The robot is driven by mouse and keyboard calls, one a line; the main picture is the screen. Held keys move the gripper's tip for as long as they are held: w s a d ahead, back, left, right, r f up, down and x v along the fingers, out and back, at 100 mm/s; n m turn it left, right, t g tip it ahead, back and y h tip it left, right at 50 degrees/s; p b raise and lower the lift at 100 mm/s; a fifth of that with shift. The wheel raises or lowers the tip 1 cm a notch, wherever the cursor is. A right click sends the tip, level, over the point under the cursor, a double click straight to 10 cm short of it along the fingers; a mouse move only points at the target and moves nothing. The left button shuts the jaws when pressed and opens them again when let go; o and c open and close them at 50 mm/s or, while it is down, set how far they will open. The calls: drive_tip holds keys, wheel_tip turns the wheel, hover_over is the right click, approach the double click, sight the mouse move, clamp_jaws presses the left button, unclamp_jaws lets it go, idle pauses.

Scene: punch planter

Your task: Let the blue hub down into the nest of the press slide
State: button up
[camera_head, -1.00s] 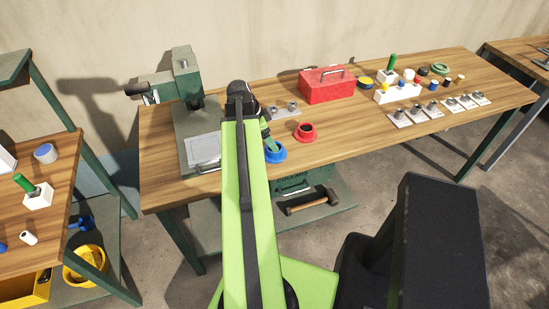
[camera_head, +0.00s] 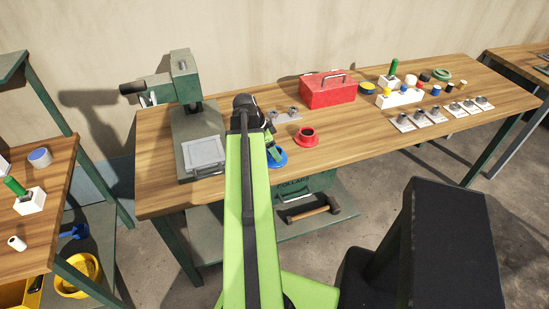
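The blue hub (camera_head: 280,161) sits on the workbench near its front edge, just right of my arm. Its wide flange shows; its upper part is mostly hidden by my gripper. My gripper (camera_head: 274,152) points down over the hub, with a green fingertip at or very near its collar. I cannot tell whether the fingers are closed on it. The press (camera_head: 186,80) stands at the bench's left end, with the pale plate of its slide (camera_head: 205,153) in front on the base. The nest itself is not clear in this view.
A red hub (camera_head: 307,138) stands close to the right of the blue hub. Behind are a small plate with pegs (camera_head: 284,115) and a red toolbox (camera_head: 328,91). Several small parts and plates fill the bench's right side. Another bench (camera_head: 40,230) stands at left.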

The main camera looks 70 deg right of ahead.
clamp_jaws()
